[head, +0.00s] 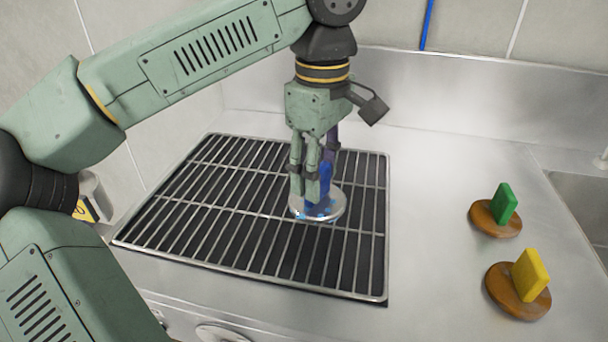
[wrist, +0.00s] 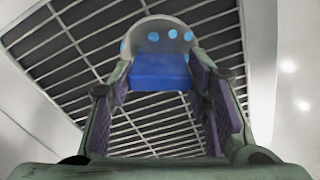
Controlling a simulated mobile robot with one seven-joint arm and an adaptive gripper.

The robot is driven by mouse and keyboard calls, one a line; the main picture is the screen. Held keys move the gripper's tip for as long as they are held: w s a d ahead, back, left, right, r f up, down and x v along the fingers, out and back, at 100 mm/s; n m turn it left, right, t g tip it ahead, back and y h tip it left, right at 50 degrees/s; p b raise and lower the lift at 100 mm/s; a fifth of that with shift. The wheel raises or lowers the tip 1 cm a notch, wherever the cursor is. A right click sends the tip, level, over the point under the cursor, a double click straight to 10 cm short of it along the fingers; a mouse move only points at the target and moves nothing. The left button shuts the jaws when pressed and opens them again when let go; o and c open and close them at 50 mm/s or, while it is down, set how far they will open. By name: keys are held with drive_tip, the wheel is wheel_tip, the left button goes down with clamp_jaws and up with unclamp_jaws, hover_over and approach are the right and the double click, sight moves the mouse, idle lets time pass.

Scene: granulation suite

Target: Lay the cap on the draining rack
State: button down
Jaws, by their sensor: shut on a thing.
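The cap is a pale round disc (head: 335,205) with blue dots and an upright blue grip. My gripper (head: 313,188) points down and is shut on the blue grip. The wrist view shows the blue grip (wrist: 160,72) between my two fingers, with the dotted disc (wrist: 170,38) beyond it. The draining rack (head: 220,208) is a wire grid over a dark recess in the steel counter. The cap is over the right part of the rack, lying flat at or very near the bars. I cannot tell whether it touches them.
Two brown round pieces stand on the counter to the right, one with a green grip (head: 504,203) and one with a yellow grip (head: 531,275). A sink (head: 585,205) is at the far right. Most of the rack's left part is clear.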

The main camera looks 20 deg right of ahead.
drive_tip(key=shift+w+a, duration=0.6)
drive_tip(key=shift+w, duration=0.3)
drive_tip(key=shift+w+f, duration=0.1)
drive_tip(key=shift+f, duration=0.1)
drive_tip(key=shift+f+p, duration=0.5)
drive_tip(key=shift+f, duration=1.2)
drive_tip(key=shift+f, duration=0.1)
drive_tip(key=c, duration=0.8)
unclamp_jaws()
drive_tip(key=shift+c, duration=0.2)
wheel_tip(320, 180, up, 12)
drive_tip(key=shift+b, duration=0.4)
